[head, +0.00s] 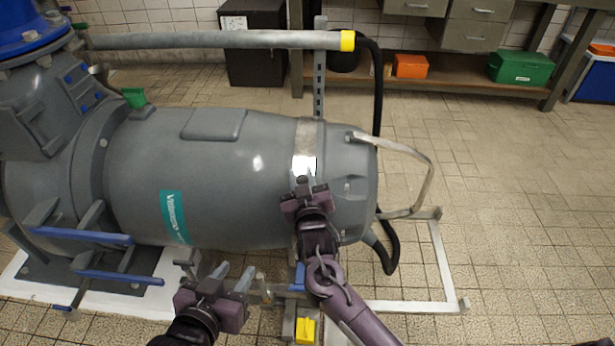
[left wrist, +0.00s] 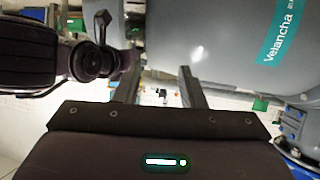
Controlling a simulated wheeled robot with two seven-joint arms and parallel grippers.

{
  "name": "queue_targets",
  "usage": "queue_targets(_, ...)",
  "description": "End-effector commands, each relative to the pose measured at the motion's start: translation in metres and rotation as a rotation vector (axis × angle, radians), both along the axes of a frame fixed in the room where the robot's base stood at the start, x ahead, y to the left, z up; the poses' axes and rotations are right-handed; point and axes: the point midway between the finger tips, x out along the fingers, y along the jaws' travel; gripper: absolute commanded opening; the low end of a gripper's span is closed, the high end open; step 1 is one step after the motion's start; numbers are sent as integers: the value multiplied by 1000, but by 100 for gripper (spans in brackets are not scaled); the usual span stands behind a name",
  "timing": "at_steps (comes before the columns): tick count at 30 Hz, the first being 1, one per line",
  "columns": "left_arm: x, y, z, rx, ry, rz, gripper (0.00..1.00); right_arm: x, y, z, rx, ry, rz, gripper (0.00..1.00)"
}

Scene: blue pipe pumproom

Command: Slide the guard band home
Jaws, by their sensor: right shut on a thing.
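A grey pump motor (head: 200,165) lies horizontally. A pale metal band (head: 309,134), which looks like the guard band, runs around its body near the right end. My right gripper (head: 305,181) is at the lower front of this band, beside a bright white patch. It is shut on what looks like the band; its fingers hide the exact contact. My left gripper (head: 238,279) is below the motor, to the left of the right gripper. Its fingers stand apart and look empty; the gap also shows in the left wrist view (left wrist: 160,75).
A bent metal loop (head: 428,165) and a black hose (head: 378,90) stick out at the motor's right end. A grey pipe (head: 215,40) with a yellow end crosses above. A metal floor frame (head: 447,265) lies right. The tiled floor further right is clear.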

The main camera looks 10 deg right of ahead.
Motion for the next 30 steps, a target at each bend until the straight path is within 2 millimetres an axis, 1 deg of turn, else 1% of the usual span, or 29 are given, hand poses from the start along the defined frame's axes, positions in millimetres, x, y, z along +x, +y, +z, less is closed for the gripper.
queue_targets(1,0,0,0,0,-1,0,36,0,5,1,2,-2,12,0)
queue_targets(3,0,0,0,0,-1,0,36,0,5,1,2,-2,13,0)
queue_targets(4,0,0,0,0,-1,0,36,0,5,1,3,-2,13,28)
queue_targets(8,0,0,0,-1,-2,0,36,0,5,1,3,-2,12,45)
queue_targets(9,0,0,0,-1,-2,0,36,0,4,1,3,-2,11,48)
queue_targets(17,0,0,0,-1,-2,-1,36,0,3,1,2,-1,7,48)
queue_targets(20,-1,0,0,3,6,-1,36,-3,3,1,2,-1,7,48)
queue_targets(26,-22,5,-33,66,164,-12,36,-21,4,1,2,1,8,48)
queue_targets(30,-43,10,-57,119,296,-23,36,-38,4,1,2,2,8,48)
